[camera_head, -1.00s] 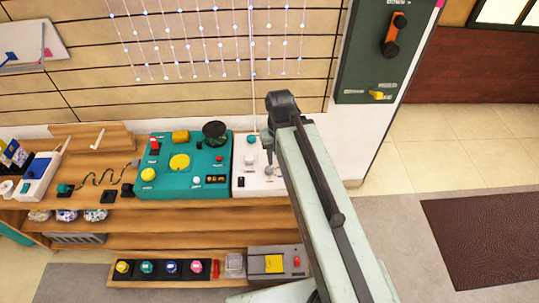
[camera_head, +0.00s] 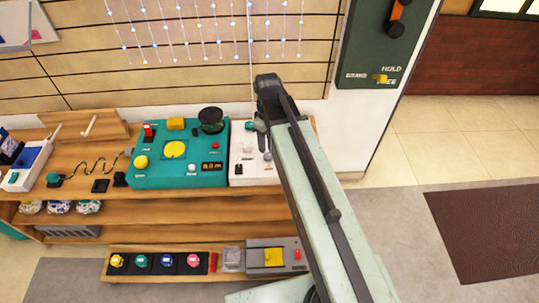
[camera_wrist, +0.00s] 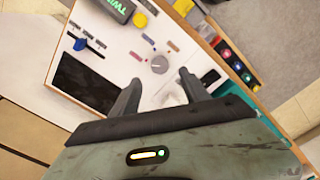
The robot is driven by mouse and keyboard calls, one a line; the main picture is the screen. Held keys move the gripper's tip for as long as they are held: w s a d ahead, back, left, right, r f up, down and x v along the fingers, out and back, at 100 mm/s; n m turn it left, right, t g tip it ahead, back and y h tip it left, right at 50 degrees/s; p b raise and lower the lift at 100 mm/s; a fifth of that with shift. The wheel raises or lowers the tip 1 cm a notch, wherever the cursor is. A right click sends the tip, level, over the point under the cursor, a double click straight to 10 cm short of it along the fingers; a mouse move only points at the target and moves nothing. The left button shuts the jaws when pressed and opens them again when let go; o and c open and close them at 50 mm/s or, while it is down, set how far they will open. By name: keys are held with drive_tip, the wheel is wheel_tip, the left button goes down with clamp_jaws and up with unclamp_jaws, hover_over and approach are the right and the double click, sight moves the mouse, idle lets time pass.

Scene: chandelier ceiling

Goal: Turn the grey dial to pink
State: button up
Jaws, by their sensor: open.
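The grey dial (camera_wrist: 159,66) is a small round knob on a white panel (camera_wrist: 103,33) in the wrist view, with a pale pointer line. I cannot tell for sure which is pink. My gripper (camera_wrist: 158,82) is open and empty, its fingers on either side just short of the dial, which shows between and beyond the tips. In the head view my arm hides part of the white panel (camera_head: 238,171).
A lower shelf holds several coloured buttons (camera_head: 167,261). A dark green wall panel (camera_head: 360,50) stands at right.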

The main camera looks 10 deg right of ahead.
sight(268, 156)
wheel_tip(268, 156, down, 7)
drive_tip(key=b, duration=0.6)
drive_tip(key=shift+f+b, duration=0.2)
drive_tip(key=shift+b, duration=0.1)
drive_tip(key=shift+r, duration=0.15)
drive_tip(key=c, duration=1.2)
drive_tip(key=shift+d, duration=0.25)
clamp_jaws()
drive_tip(key=shift+a, duration=0.15)
